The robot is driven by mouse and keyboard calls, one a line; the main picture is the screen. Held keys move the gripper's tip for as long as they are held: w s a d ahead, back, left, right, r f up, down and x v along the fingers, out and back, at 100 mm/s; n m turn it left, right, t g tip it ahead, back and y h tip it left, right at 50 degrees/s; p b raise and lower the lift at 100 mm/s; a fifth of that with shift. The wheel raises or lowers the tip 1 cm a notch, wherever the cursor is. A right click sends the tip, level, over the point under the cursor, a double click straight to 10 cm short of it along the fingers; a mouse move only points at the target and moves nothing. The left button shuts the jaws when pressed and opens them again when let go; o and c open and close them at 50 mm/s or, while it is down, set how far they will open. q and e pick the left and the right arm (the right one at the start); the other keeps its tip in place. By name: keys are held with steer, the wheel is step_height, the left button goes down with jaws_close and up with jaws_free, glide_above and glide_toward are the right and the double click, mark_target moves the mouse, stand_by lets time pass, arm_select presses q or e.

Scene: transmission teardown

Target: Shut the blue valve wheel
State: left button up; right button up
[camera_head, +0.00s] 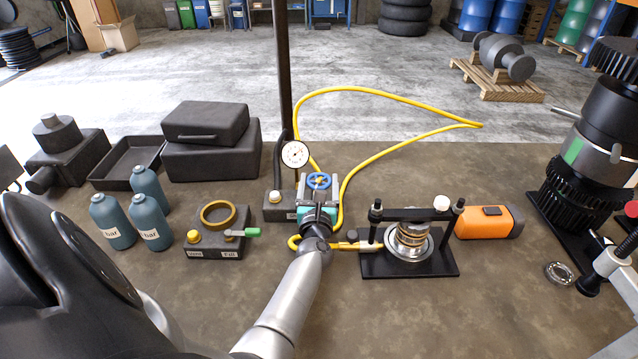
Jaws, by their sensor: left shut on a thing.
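The blue valve wheel (319,181) stands near the middle of the bench, below the round white gauge (295,154). My left gripper (318,191) reaches up to it from the near side, with its jaws around the wheel. It is shut on the wheel. The gripper's body hides most of the valve under the wheel. My right gripper cannot be made out in this view.
A yellow hose (345,190) loops behind and beside the valve. A black press fixture (378,262) stands to the right, with an orange case (484,222) beyond it. To the left are a box with a green lever (243,233) and teal bottles (111,222). A dark post rises behind.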

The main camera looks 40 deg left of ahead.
arm_select(q)
steer(key=m+t+h+b, duration=0.1)
steer(key=m+h+b, duration=0.1)
steer(key=h, duration=0.1)
steer(key=m+t+h+b, duration=0.2)
steer(key=h+b, duration=0.1)
steer(key=shift+a+f, duration=0.1)
steer(key=shift+f, duration=0.05)
steer(key=shift+r+m+t+h+b, duration=0.2)
steer(key=shift+m+t+h+b, duration=0.1)
steer(key=shift+m+h+b, duration=0.9)
steer(key=shift+n, duration=0.3)
steer(key=o, duration=1.2)
steer(key=shift+s, duration=0.15)
steer(key=shift+s+f, duration=0.1)
steer(key=shift+s, duration=0.2)
steer(key=shift+s+d+b, duration=0.35)
steer(key=shift+s+d, duration=0.05)
steer(key=shift+s, duration=2)
steer(key=shift+s+d+b, duration=0.35)
steer(key=shift+s+d, duration=0.05)
steer(key=shift+s, duration=1.95)
steer(key=shift+s+d+b, duration=0.35)
steer(key=shift+s+d, duration=0.05)
steer(key=shift+s, duration=2)
